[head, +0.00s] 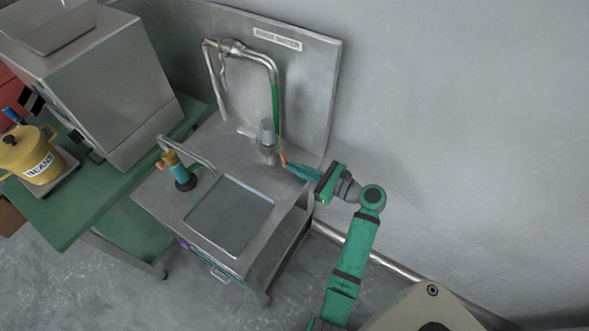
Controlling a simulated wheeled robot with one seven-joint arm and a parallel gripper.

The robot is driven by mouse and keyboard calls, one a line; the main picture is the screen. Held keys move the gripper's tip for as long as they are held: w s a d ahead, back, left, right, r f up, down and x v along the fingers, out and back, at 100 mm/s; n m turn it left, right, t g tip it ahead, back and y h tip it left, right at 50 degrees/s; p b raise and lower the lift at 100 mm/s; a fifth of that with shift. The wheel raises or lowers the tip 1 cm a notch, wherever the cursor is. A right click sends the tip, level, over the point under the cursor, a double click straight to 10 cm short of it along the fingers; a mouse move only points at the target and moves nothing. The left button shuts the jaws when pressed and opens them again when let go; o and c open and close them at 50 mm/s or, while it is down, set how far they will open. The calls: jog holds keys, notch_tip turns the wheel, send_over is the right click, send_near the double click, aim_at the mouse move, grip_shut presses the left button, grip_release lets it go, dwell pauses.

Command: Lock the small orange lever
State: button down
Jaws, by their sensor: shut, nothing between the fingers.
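The small orange lever (283,157) is a short, thin piece beside the grey cylindrical fitting (267,136) at the back of the metal counter. My gripper (291,167) comes in from the right, with its fingertips right at the lever's lower end. The fingers are shut with nothing between them. From this view I cannot tell whether the fingertips touch the lever. The lever's exact angle and lock position are too small to tell.
A bent metal pipe (275,77) with a green section rises above the fitting, before a metal backboard (320,95). A yellow bean pot (33,160) sits far left. The wall side at right is clear.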

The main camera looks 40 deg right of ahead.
jog(key=v, duration=1.3)
jog(key=shift+s+r, duration=0.25)
jog(key=shift+r, duration=0.15)
